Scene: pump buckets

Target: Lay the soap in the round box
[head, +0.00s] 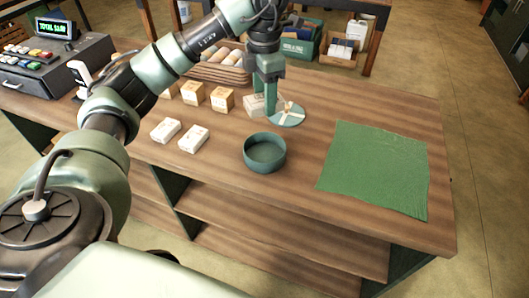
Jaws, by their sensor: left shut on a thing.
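My left gripper (264,103) points down over the back of the wooden counter. It is shut on a pale, box-shaped soap (253,106), partly covered by a finger. The open teal round box (265,152) stands nearer the front edge, below the gripper in the picture, and its visible inside looks empty. A round teal lid with a cream ribbon cross (290,118) lies just right of the gripper. I cannot tell whether the soap touches the counter. My right gripper is not in view.
Two white bars (193,139) lie left of the round box. Several tan boxes (222,99) stand behind them. A wooden tray of rolls (218,74) is at the back. A green cloth (375,168) covers the right side. A cash register (55,65) stands far left.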

